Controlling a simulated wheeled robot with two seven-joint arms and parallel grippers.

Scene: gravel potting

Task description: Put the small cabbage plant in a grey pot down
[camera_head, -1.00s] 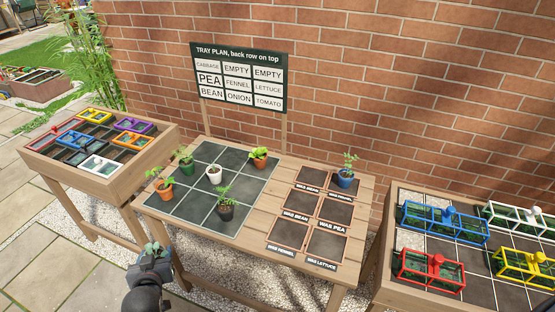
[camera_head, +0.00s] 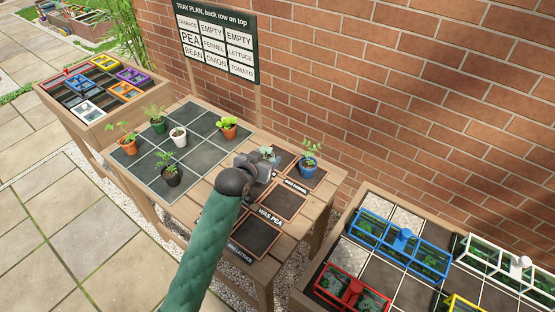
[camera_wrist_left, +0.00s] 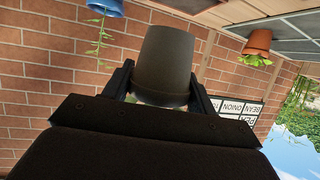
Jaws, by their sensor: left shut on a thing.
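The small cabbage plant (camera_head: 267,152) is blue-green and shows just beyond my left gripper (camera_head: 259,168) in the head view. In the left wrist view my left gripper is shut on its grey pot (camera_wrist_left: 164,62), one finger on each side. The pot is over the back part of the labelled squares on the middle table, left of the blue pot (camera_head: 309,167). The back-left square (camera_head: 286,159) is partly hidden by the gripper and plant. I cannot tell whether the pot touches the table. My right gripper is not in view.
A dark tiled tray (camera_head: 165,183) holds several potted plants, including an orange pot (camera_head: 228,131). The tray plan sign (camera_head: 217,42) stands behind. A bench with coloured frames (camera_head: 402,240) is at right.

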